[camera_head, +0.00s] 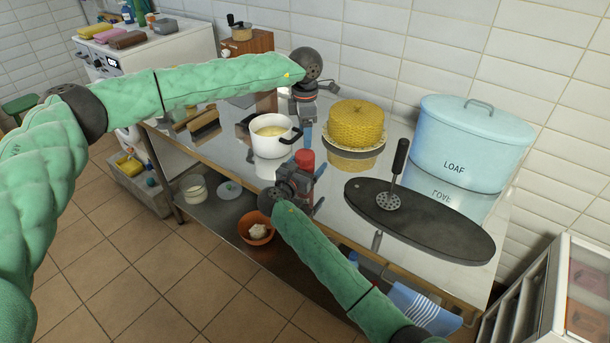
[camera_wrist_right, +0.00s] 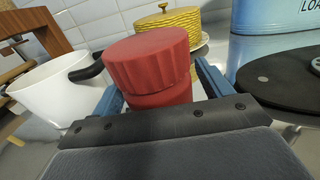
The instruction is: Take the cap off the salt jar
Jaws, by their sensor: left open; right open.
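The salt jar's red ribbed cap (camera_head: 305,157) shows near the front edge of the metal table, and it fills the middle of the right wrist view (camera_wrist_right: 148,60). The jar below the cap is mostly hidden by my right gripper. My right gripper (camera_head: 304,181) is open, with its blue fingers on either side of the jar just below the cap; I cannot tell whether they touch it. My left gripper (camera_head: 308,118) is open and empty, pointing down above and slightly behind the cap.
A white pot (camera_head: 271,141) stands left of the jar. A yellow cake-like dome (camera_head: 355,123) is behind right. A blue striped towel (camera_head: 428,310) hangs in front.

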